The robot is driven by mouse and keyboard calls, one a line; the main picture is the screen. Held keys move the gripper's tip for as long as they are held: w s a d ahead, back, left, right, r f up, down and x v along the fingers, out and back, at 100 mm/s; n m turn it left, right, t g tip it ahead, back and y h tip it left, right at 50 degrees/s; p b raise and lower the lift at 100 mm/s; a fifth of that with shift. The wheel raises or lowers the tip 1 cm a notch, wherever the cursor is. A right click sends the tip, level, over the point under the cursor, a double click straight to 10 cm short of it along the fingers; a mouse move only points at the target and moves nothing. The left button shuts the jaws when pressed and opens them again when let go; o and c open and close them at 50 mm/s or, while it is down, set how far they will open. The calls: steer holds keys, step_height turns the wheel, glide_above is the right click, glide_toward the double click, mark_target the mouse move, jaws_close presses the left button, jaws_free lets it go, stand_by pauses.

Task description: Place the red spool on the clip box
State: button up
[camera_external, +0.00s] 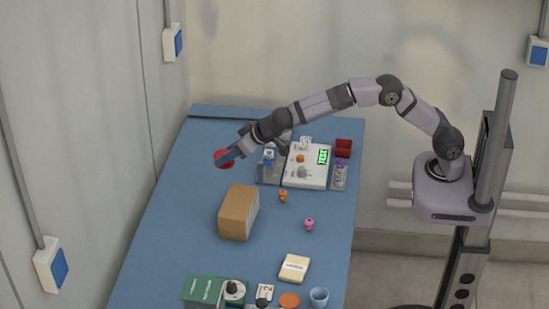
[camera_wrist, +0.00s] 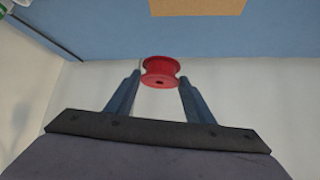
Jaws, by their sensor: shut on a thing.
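The red spool (camera_external: 221,161) is held at the tip of my gripper (camera_external: 230,155), above the far left part of the blue table. In the wrist view the red spool (camera_wrist: 160,72) sits between the two fingertips of my gripper (camera_wrist: 160,80), which is shut on it. A small cream box (camera_external: 294,267) with a dark line of print lies flat near the table's front right. It looks like the clip box, but I cannot read its print. Its top looks bare. The gripper is far behind and left of it.
A brown carton (camera_external: 237,212) stands between; it also shows in the wrist view (camera_wrist: 198,6). An orange figure (camera_external: 283,196), pink figure (camera_external: 309,224), blue cup (camera_external: 319,296) and green box (camera_external: 200,290) stand forward.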

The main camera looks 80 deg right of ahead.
step_height(320, 180, up, 3)
steer(key=n+y+p, duration=0.1)
steer(key=p, duration=0.1)
glide_above(244, 203)
steer(key=w, duration=0.3)
steer(key=shift+s+f, duration=0.5)
steer(key=shift+f, duration=1.65)
steer(key=shift+s+f, duration=0.45)
steer(key=shift+f, duration=1.65)
steer(key=shift+s+f, duration=0.5)
steer(key=shift+f, duration=1.65)
steer(key=shift+f, duration=0.2)
steer(key=o, duration=1)
steer(key=shift+r, duration=0.15)
steer(key=shift+r, duration=0.15)
steer(key=b+v, duration=0.3)
steer(key=v, duration=0.9)
steer(key=shift+s, duration=0.15)
